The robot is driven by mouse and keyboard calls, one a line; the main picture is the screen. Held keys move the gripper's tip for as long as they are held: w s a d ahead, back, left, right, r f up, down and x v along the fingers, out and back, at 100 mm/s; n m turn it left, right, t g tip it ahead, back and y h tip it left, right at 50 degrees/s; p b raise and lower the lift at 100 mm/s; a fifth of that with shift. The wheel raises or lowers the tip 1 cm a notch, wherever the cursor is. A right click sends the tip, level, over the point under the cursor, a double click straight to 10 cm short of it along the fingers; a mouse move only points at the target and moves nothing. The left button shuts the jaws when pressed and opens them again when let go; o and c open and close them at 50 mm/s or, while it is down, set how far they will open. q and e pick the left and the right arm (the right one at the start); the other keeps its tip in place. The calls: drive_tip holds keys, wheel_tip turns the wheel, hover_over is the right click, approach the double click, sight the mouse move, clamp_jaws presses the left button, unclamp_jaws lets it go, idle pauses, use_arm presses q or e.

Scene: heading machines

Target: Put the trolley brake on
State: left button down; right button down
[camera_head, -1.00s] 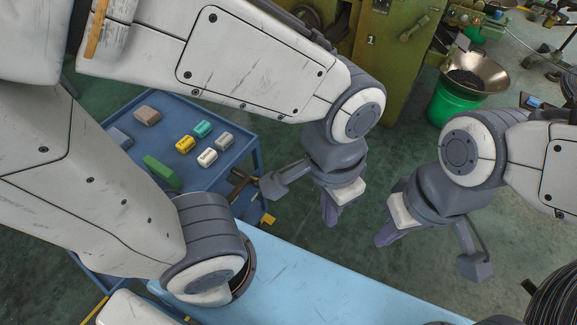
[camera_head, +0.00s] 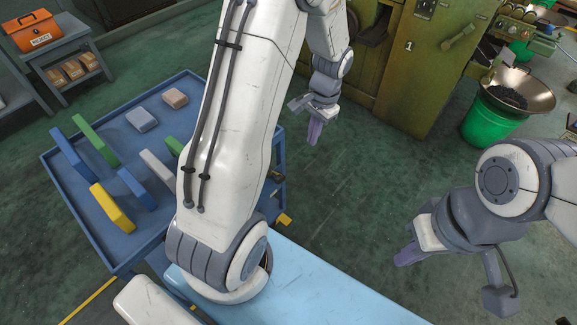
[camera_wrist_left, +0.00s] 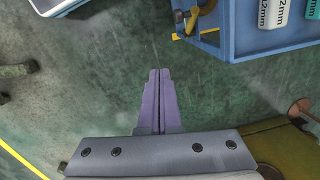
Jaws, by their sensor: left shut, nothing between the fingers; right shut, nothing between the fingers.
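The trolley (camera_head: 60,188) is a blue cart at the left in the head view, with several coloured blocks on its top. A small yellow piece (camera_head: 285,219) sticks out low at its right corner, near the floor; it also shows in the left wrist view (camera_wrist_left: 208,33), beside a caster. I cannot tell the brake's setting. My left gripper (camera_head: 314,133) is shut and empty, pointing down over open floor beyond the trolley's right side. In the left wrist view its fingers (camera_wrist_left: 159,72) are together, apart from the yellow piece. My right gripper (camera_head: 404,256) is shut and empty at the right.
A green machine (camera_head: 410,75) stands behind my left gripper. A green bucket (camera_head: 490,125) with a metal pan is at the right. A grey stand (camera_head: 65,65) with an orange box (camera_head: 38,30) is at the back left. Green floor between trolley and bucket is clear.

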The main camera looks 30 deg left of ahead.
use_arm(q)
drive_tip(key=a+f, duration=0.4)
drive_tip(key=a, duration=0.1)
drive_tip(key=shift+w+n, duration=0.3)
drive_tip(key=shift+w, duration=0.1)
drive_tip(key=shift+a, duration=0.1)
approach(280, 178)
drive_tip(key=w+f, duration=0.5)
drive_tip(key=shift+s+a+f+b, duration=0.1)
drive_tip(key=shift+s+f+b, duration=0.15)
drive_tip(key=shift+s+f, duration=0.45)
drive_tip(key=shift+s+a+f+b, duration=0.15)
drive_tip(key=shift+s+f+b, duration=0.15)
drive_tip(key=shift+s, duration=0.55)
drive_tip(key=shift+f, duration=0.1)
